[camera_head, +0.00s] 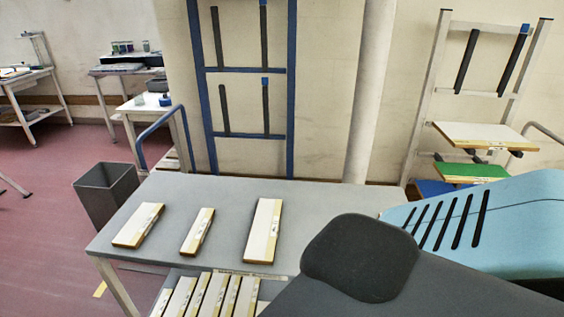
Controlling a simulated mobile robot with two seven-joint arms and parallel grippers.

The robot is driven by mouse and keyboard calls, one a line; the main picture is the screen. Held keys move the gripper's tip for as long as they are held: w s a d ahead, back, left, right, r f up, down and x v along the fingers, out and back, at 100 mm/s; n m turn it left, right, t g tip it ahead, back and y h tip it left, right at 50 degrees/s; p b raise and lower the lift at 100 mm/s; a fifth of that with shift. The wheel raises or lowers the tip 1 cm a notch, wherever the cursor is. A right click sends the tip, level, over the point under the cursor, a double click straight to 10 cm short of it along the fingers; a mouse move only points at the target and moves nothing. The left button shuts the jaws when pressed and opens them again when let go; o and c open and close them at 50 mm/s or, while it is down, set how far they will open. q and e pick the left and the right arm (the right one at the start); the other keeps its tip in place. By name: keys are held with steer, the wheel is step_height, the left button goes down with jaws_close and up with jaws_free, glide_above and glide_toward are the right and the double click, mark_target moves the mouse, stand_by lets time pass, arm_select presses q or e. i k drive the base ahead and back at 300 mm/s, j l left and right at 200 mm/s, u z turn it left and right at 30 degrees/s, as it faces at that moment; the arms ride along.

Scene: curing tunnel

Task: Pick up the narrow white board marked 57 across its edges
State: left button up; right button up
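Three white-topped boards with tan edges lie apart on the grey table (225,195). The left board (139,225) is short and fairly wide. The middle board (198,231) is the narrowest and shortest. The right board (264,228) is longer. Small labels show on their near edges, but I cannot read any number, so I cannot tell which is marked 57. Neither gripper is in view. A dark rounded arm part of mine covers the lower right and hides the table's right end.
Several narrow boards (206,294) lie side by side on a shelf below the table's front edge. A grey bin (106,192) stands at the table's left. A blue rack (292,100) and a pale rack (428,95) with boards stand behind. The table's back is clear.

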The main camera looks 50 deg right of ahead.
mark_target(260, 248)
steer(key=i+j+z, duration=0.15)
steer(key=z, duration=0.3)
steer(key=i+j+z, duration=0.25)
steer(key=z, duration=0.2)
steer(key=i+j+z, duration=0.25)
steer(key=z, duration=0.15)
steer(key=i+j+z, duration=0.1)
steer(key=j+z, duration=0.35)
steer(key=l, duration=0.1)
